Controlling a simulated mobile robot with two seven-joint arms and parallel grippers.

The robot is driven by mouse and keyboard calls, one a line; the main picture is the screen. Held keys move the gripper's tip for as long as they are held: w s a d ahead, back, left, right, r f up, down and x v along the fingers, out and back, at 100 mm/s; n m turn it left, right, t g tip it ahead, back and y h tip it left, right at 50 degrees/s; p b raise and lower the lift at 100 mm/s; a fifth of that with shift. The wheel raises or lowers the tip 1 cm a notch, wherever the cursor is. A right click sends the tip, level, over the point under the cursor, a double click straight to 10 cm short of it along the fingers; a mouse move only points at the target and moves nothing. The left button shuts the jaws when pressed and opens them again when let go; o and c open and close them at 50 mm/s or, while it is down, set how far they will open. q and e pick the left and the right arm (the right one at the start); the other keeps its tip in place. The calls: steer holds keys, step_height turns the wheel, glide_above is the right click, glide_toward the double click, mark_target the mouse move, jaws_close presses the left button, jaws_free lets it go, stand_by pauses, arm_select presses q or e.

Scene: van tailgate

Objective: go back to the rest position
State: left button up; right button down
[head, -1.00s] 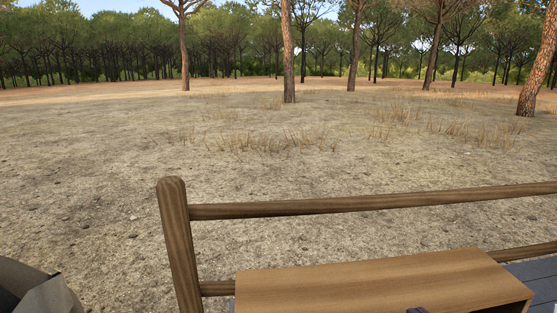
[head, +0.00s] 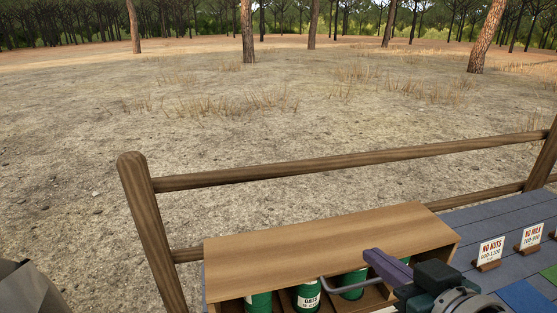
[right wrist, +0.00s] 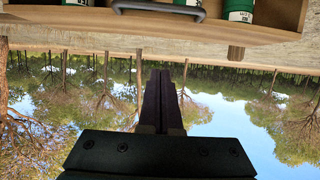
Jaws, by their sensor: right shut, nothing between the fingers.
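My right gripper (head: 372,256) comes in from the lower right of the head view. Its dark purple fingers are shut together with nothing between them. It is in front of the right part of a wooden shelf box (head: 310,248), overlapping its top front edge; whether it touches cannot be told. In the right wrist view the shut fingers (right wrist: 165,76) point towards the upside-down trees, and the box (right wrist: 255,28) shows along the top. My left gripper is not in view.
Several green canisters (head: 307,296) stand inside the box. A grey bar handle (head: 340,287) crosses its front. A wooden rail fence (head: 330,166) runs behind. Signs reading NO NUTS (head: 490,252) and NO MILK (head: 530,236) stand on blue-grey boards at right.

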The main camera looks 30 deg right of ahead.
steer(key=s+a+f+b, duration=0.2)
steer(key=s+f, duration=0.3)
steer(key=s, duration=0.2)
steer(key=s+a+r+n+g+y+p, duration=0.45)
steer(key=s+a+r+g, duration=0.3)
steer(key=r+g, duration=0.2)
arm_select(q)
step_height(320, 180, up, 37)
steer(key=p, duration=3.6)
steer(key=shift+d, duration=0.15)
arm_select(e)
step_height(320, 180, up, 35)
steer(key=h, duration=0.1)
steer(key=shift+a, duration=0.3)
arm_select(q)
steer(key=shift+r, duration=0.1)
arm_select(e)
steer(key=shift+w, duration=0.1)
